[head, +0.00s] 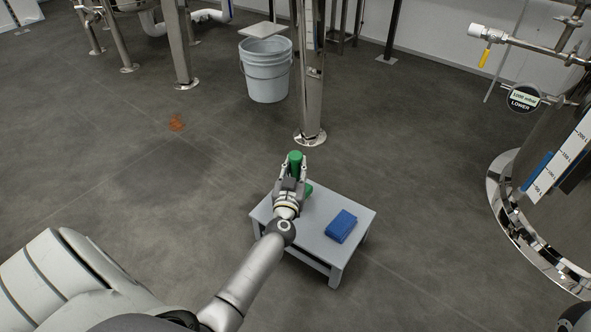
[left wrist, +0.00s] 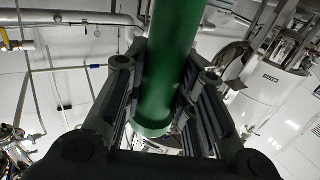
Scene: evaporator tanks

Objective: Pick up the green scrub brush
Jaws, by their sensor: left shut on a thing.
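The green scrub brush (head: 295,160) shows as a green end rising between the fingers of my left gripper (head: 291,178) in the head view. More green (head: 309,188) shows just right of the gripper, partly hidden by it; I cannot tell exactly how it joins. In the left wrist view a green cylindrical handle (left wrist: 168,75) runs between the two dark fingers (left wrist: 165,100), which are shut on it. The gripper is over the back left of the small grey table (head: 314,247).
A blue block-shaped thing (head: 341,226) lies on the table's right part. A metal post (head: 312,80) stands behind the table, with a pale bucket (head: 266,72) beyond. A steel tank (head: 560,190) stands at the right. An orange-brown patch (head: 177,123) lies on the otherwise open floor at left.

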